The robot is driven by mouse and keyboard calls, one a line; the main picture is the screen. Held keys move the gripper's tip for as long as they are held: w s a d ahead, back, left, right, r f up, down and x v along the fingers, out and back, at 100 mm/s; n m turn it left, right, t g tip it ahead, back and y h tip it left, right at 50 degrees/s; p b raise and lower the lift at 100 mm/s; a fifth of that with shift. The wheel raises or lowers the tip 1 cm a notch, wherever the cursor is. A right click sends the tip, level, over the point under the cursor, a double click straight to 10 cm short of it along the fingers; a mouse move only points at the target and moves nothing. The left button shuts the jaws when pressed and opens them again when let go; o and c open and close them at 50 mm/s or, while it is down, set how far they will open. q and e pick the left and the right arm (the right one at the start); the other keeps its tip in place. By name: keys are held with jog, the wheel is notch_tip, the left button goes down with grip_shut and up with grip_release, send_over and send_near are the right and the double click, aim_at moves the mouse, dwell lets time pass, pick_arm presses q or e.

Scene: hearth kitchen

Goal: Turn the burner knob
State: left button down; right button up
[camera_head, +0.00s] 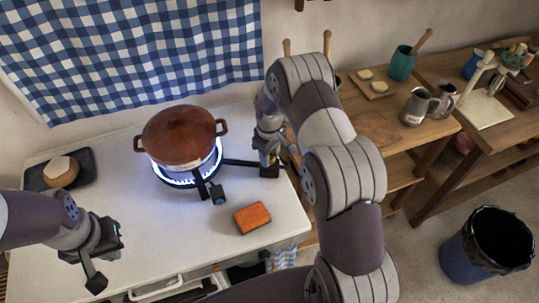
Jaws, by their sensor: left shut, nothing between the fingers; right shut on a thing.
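The burner (172,180) is a dark ring on the white counter, with blue flames lit under a brown pot (180,136). A black bar runs from the ring to the right (240,162). A short black arm at its front ends in a dark block (218,192) with a blue spot. My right gripper (268,168) is shut at the outer end of the right-hand bar; its fingers hide what they grip, and I cannot tell which part is the knob. My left gripper (97,270) is shut and empty over the counter's front left, apart from the burner.
An orange sponge (252,217) lies on the counter in front of my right gripper. A dark board (80,160) with a round pale item is at the left. Wooden tables (390,115) with cups stand right; a blue bin (465,250) is on the floor.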

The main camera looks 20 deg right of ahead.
jog(key=shift+w+r, duration=0.1)
jog(key=shift+r, duration=0.05)
dwell(0.3)
jog(key=o, duration=0.9)
jog(key=shift+o, duration=0.8)
notch_tip(320, 180, up, 13)
jog(key=b, duration=0.3)
jog(key=shift+f, duration=0.2)
